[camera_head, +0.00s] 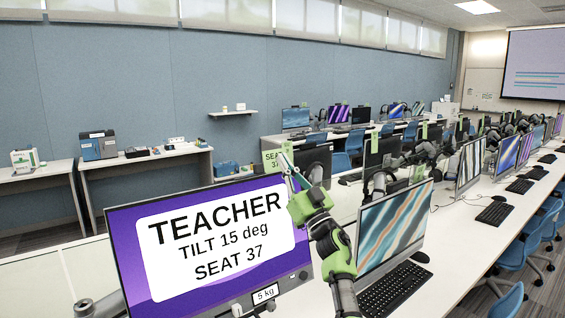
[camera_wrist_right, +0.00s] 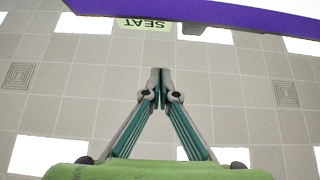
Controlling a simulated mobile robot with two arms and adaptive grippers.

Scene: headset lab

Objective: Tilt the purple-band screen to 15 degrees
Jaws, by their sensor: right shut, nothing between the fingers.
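The purple-band screen (camera_head: 215,248) stands large at the lower left in the head view. It shows a white panel reading "TEACHER, TILT 15 deg, SEAT 37". Its purple edge (camera_wrist_right: 200,12) crosses the top of the right wrist view. A green "SEAT 37" tag (camera_head: 277,158) rises above its top edge, and a tag also shows in the wrist view (camera_wrist_right: 144,24). My right gripper (camera_head: 284,160) is shut and empty, raised near the screen's top right corner. In the wrist view its fingertips (camera_wrist_right: 160,72) meet below the purple edge, apart from it in the picture. My left gripper is out of view.
A "5 kg" label (camera_head: 265,294) sits at the screen's lower edge. Another monitor (camera_head: 393,226) with a keyboard (camera_head: 395,288) stands close on the right of my right arm. More monitors and blue chairs (camera_head: 520,250) line the desks behind. Side tables (camera_head: 145,160) stand along the left wall.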

